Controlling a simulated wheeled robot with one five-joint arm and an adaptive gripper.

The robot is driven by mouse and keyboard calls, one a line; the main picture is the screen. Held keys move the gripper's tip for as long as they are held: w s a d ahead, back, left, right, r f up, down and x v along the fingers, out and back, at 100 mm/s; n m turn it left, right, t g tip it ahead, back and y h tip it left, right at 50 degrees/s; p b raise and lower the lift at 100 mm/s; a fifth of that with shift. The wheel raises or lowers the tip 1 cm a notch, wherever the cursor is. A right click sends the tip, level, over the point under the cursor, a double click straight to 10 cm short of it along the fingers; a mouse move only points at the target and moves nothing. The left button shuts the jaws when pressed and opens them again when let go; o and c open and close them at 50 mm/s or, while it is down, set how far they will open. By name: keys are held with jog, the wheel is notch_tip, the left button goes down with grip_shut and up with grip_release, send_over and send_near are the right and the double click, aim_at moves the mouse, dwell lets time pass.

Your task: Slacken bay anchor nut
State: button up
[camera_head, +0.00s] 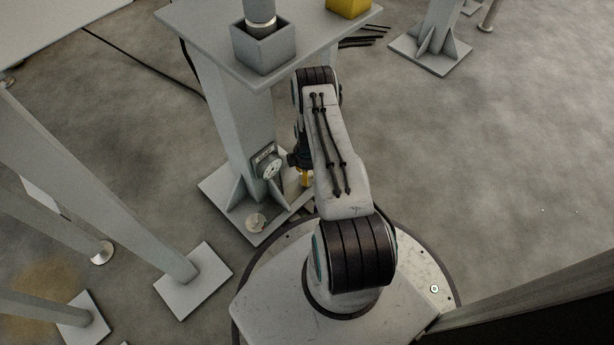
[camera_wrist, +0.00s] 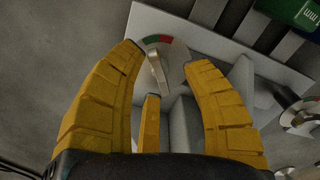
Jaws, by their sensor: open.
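In the wrist view, a round dial-like fitting (camera_wrist: 172,55) with a red and green arc and a light grey metal lug across its middle sits on a grey base plate (camera_wrist: 205,38). I take it as the anchor nut. My gripper (camera_wrist: 166,57) is open, its yellow fingers on either side of the lug; I cannot tell whether they touch it. A third yellow finger stands below. In the head view my gripper (camera_head: 305,178) shows small beside the grey post (camera_head: 237,115), largely hidden by my arm. The nut at it is hidden there.
A second round fitting (camera_wrist: 299,117) is at the wrist view's right edge. A similar fitting (camera_head: 257,221) is on the base plate's (camera_head: 222,190) front corner. A box with a dial (camera_head: 267,165) is on the post. A table top (camera_head: 285,50) overhangs the area. Open floor lies right.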

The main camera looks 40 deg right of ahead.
jog(key=shift+f, duration=0.5)
jog(key=shift+o, duration=0.2)
jog(key=shift+s, duration=0.1)
jog(key=c, duration=0.9)
grip_shut()
jog(key=shift+s+a, duration=0.1)
